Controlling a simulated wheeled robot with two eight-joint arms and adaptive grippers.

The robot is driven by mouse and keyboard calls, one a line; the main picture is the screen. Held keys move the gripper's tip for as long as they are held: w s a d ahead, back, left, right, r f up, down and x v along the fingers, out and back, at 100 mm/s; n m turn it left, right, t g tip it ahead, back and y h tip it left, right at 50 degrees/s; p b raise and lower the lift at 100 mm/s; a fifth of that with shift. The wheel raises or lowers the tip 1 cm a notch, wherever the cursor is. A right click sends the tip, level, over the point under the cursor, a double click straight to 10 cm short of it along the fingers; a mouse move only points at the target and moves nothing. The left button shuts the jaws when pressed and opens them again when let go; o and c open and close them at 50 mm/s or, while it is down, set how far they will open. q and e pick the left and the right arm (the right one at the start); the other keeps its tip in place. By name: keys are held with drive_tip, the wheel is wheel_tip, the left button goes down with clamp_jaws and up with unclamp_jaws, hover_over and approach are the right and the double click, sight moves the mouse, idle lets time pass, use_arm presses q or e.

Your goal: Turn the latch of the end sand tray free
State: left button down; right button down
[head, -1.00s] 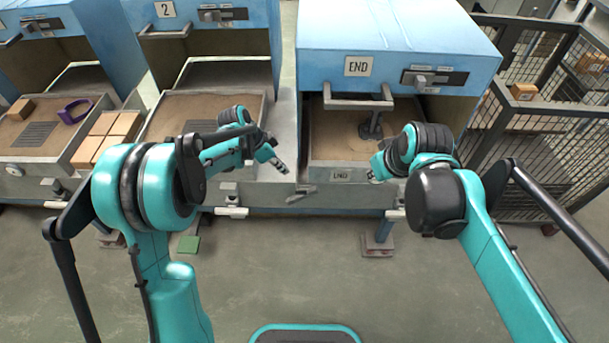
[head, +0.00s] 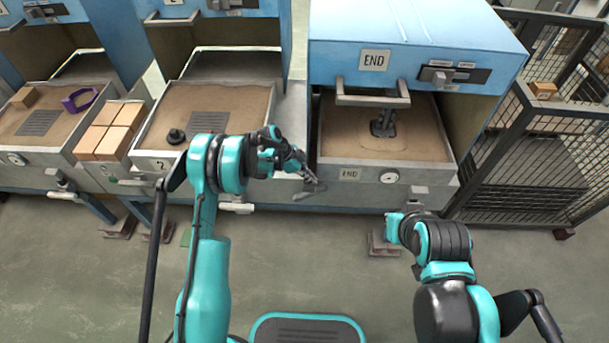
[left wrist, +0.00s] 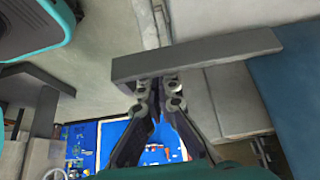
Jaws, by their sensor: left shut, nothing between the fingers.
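The end sand tray (head: 350,158), full of brown sand and marked END, sits under the blue END housing. A grey bar-shaped latch (head: 302,195) is on the front ledge at the tray's lower left. My left gripper (head: 314,180) is shut and empty, its fingertips at the latch. In the left wrist view the latch is a long grey bar (left wrist: 215,55) across the picture. The closed fingertips (left wrist: 158,84) meet its near edge; I cannot tell whether they touch. My right arm is low at the front right, and its fingers do not show.
Tray 2 (head: 148,160) with a dark knob is on the left, beside several tan blocks (head: 110,128). A grey handle (head: 372,100) hangs from the END housing above the end tray. A mesh fence (head: 520,165) stands on the right.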

sight(320, 186)
use_arm(q)
drive_tip(key=shift+b+x, duration=0.3)
drive_tip(key=shift+x, duration=0.9)
drive_tip(key=shift+d+y, duration=0.3)
drive_tip(key=shift+y, duration=0.2)
drive_tip(key=shift+d+y+p, duration=0.2)
drive_tip(key=shift+y+p, duration=0.25)
drive_tip(key=shift+y, duration=0.25)
drive_tip(key=shift+d+f, duration=0.25)
